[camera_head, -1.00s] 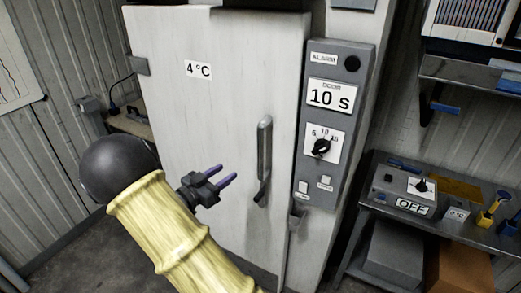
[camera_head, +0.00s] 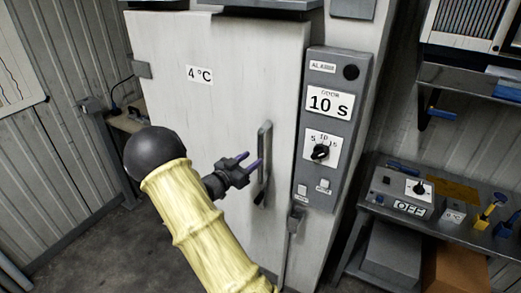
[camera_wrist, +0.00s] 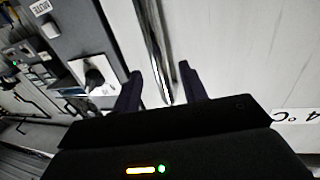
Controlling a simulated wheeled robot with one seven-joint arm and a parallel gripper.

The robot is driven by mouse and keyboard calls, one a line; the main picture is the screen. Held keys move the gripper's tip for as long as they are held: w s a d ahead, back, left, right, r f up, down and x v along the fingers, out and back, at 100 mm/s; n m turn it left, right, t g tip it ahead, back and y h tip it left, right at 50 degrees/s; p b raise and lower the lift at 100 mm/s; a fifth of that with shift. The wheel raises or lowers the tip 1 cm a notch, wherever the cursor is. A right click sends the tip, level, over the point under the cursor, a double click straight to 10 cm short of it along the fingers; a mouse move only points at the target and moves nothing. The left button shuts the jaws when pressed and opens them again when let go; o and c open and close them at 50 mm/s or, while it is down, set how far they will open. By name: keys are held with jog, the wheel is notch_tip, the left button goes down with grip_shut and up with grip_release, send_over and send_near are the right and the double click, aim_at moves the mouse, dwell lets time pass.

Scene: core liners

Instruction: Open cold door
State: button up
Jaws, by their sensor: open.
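The cold door (camera_head: 185,130) is a tall off-white panel marked 4 °C, and it is shut. Its grey vertical handle (camera_head: 264,150) is near the right edge. My gripper (camera_head: 252,165) is open at the handle's left side in the head view. In the wrist view, the handle (camera_wrist: 155,45) runs down into the space between my two dark fingers (camera_wrist: 160,82). I cannot tell whether either finger touches it.
A grey control panel (camera_head: 326,120) reading "DOOR 10 s", with a dial, is right of the door. A bench (camera_head: 375,206) with a box marked OFF stands at right. Open floor (camera_head: 110,245) shows at lower left.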

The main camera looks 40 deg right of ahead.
aim_at(259, 154)
jog(key=d, duration=0.2)
jog(key=d+p, duration=0.1)
jog(key=d, duration=0.1)
jog(key=w+d, duration=0.1)
jog(key=d, duration=0.1)
jog(key=shift+a, duration=0.1)
grip_shut()
